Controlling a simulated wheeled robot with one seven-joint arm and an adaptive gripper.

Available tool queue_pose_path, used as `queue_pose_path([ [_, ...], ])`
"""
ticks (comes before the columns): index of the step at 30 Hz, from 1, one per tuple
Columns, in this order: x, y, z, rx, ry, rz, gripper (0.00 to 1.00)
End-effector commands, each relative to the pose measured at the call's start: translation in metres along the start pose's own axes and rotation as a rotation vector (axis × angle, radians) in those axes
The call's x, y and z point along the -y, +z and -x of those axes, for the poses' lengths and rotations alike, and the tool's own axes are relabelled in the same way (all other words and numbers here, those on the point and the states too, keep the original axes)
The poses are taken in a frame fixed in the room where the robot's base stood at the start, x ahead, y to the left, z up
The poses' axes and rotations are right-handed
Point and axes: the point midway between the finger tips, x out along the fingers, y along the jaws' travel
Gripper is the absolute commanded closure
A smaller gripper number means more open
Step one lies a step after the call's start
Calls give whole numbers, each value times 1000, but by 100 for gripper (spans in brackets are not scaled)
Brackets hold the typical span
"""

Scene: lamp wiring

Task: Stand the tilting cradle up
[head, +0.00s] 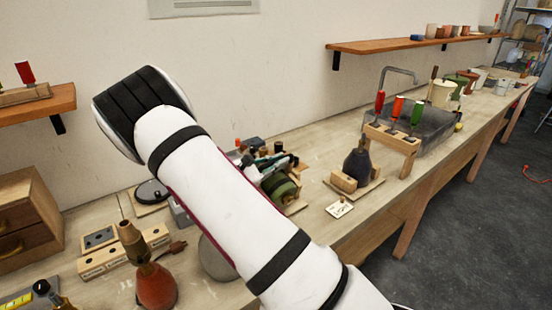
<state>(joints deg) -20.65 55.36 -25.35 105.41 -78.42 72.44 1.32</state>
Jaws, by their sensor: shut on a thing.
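A dark green rounded body lies on its side in what looks like the tilting cradle (282,188), on a wooden board on the bench, just right of my arm. My arm hides its left part. My gripper (271,163) shows only in part, as dark and pale pieces at the cradle's upper side, and it is shut on it. The exact grip is hidden.
A dark vase-shaped body (357,163) on a wooden base stands to the right, with a small white card (340,209) before it. A wooden rack (391,139) holds screwdrivers. An orange lamp body (156,286) and a wooden block (124,252) stand left.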

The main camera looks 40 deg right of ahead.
Motion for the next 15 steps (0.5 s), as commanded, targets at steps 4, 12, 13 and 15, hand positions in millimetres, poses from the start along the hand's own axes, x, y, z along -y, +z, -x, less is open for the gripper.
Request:
queue_pose_path([
  [4, 10, 3, 0, 0, -4, -66, 100],
  [12, 19, 5, 0, 0, -4, -130, 100],
  [13, 20, 5, 0, 0, -4, -130, 100],
  [15, 22, 5, 0, 0, -4, -129, 100],
])
